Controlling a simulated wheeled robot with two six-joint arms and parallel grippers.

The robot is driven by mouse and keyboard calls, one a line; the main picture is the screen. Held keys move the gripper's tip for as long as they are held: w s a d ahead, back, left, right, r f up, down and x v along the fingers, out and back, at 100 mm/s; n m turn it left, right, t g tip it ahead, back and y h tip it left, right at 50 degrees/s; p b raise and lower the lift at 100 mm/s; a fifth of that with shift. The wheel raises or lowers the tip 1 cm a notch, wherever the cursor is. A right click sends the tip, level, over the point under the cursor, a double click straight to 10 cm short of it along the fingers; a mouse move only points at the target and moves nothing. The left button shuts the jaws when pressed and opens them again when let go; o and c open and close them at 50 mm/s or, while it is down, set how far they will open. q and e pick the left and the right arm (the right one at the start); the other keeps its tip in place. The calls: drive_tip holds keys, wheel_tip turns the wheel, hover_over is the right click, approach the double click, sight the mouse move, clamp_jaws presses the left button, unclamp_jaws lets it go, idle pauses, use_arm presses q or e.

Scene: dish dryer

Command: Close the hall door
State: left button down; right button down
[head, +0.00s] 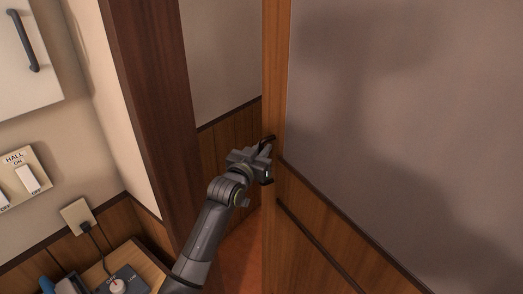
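The hall door (390,90) fills the right side of the head view, with a grey upper panel, brown wood below and a wooden leading edge. It stands ajar, with a gap between that edge and the dark brown door post (152,110). My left gripper (268,162) is at the door's leading edge, its two dark fingers spread apart, one above the other. Whether the fingers touch the door I cannot tell. Nothing shows between them. My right gripper is not in view.
A wall panel labelled HALL with a white switch (28,179) is at the left. Below it are a plugged socket (78,217) and a small wooden surface with a dark device with a knob (121,284). A white cabinet door (22,65) is at upper left. Reddish floor shows through the gap.

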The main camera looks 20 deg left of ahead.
use_arm(q)
drive_tip(key=shift+s+a+p, duration=0.2)
drive_tip(key=shift+s+p, duration=0.05)
drive_tip(key=shift+p, duration=0.05)
drive_tip(key=s+a+n+y+p, duration=0.2)
drive_tip(key=s+a, duration=0.3)
drive_tip(key=s, duration=0.7)
drive_tip(key=s+a+n+y+p, duration=0.2)
drive_tip(key=s+a+y+p, duration=0.2)
drive_tip(key=s, duration=0.9)
drive_tip(key=shift+a+f+n+g+y, duration=0.35)
drive_tip(key=shift+a+y, duration=0.25)
drive_tip(key=shift+a, duration=0.55)
drive_tip(key=c, duration=1.8)
unclamp_jaws()
drive_tip(key=shift+c, duration=0.2)
drive_tip(key=shift+o, duration=0.4)
drive_tip(key=shift+s, duration=0.15)
drive_tip(key=shift+s+r, duration=0.2)
drive_tip(key=shift+r, duration=0.15)
